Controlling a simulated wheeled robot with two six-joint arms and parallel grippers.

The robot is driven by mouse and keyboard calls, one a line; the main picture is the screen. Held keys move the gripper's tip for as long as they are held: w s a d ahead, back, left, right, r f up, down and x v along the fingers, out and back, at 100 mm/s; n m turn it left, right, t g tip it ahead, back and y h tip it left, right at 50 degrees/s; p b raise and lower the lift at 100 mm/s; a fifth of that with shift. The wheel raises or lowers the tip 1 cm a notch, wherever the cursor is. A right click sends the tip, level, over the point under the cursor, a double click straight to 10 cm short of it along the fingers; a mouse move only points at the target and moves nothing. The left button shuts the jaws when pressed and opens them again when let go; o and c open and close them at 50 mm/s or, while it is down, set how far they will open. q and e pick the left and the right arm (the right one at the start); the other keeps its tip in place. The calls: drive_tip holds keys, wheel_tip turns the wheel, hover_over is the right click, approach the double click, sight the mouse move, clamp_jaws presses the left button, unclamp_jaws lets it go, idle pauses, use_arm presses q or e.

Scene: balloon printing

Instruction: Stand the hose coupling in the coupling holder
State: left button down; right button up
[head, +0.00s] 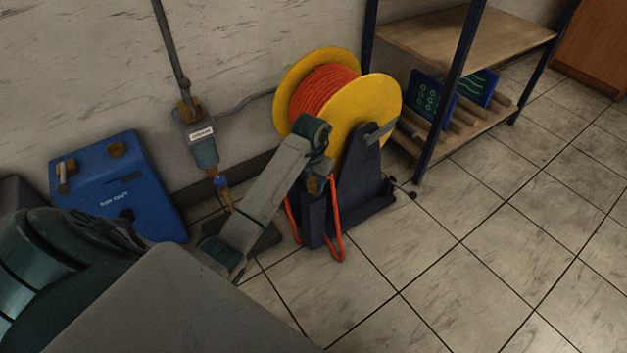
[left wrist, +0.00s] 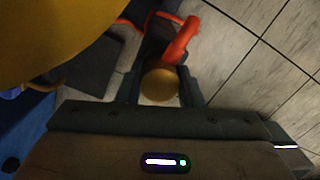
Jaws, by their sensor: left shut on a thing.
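My left gripper (head: 318,182) is in front of the lower part of the hose reel. In the left wrist view its fingers (left wrist: 160,88) are shut on the hose coupling (left wrist: 160,82), a round brass piece. The orange hose (left wrist: 182,40) runs close beside the coupling. In the head view the hose (head: 337,235) hangs in a loop below the gripper, and the coupling is mostly hidden by the gripper. I cannot make out the coupling holder for certain in either view. My right gripper is not in view.
The yellow reel (head: 372,105) with wound orange hose stands on a dark blue stand (head: 362,185). A blue box (head: 115,185) with brass fittings is at left. A grey pipe unit (head: 203,150) is by the wall. A shelf (head: 465,45) is behind right. The tiled floor (head: 480,270) is clear.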

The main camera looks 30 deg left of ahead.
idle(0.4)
use_arm(q)
drive_tip(key=c, duration=0.9)
unclamp_jaws()
